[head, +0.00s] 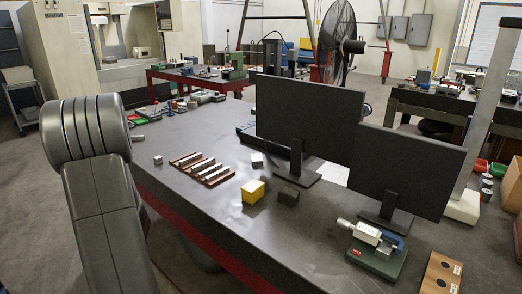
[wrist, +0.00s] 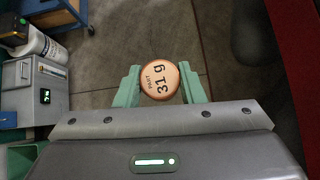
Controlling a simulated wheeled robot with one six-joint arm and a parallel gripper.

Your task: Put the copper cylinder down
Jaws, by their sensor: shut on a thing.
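The copper cylinder (wrist: 160,82) shows end-on in the wrist view, with a dark label reading "PART 31 g" on its round face. My gripper (wrist: 160,74) has its two pale green fingers closed on the cylinder's sides, one on the left and one on the right. Grey floor lies behind the cylinder in this view, and no surface is seen touching it. In the head view neither the gripper nor the cylinder shows; only my arm is in view at the left.
The dark worktable (head: 225,215) carries a brown rack (head: 183,161) with metal bars, a yellow cube (head: 253,191), a dark cube (head: 288,196), two monitors (head: 310,115) and a micrometer on a green base (head: 378,262). A red edge (wrist: 297,60) shows at the wrist view's right.

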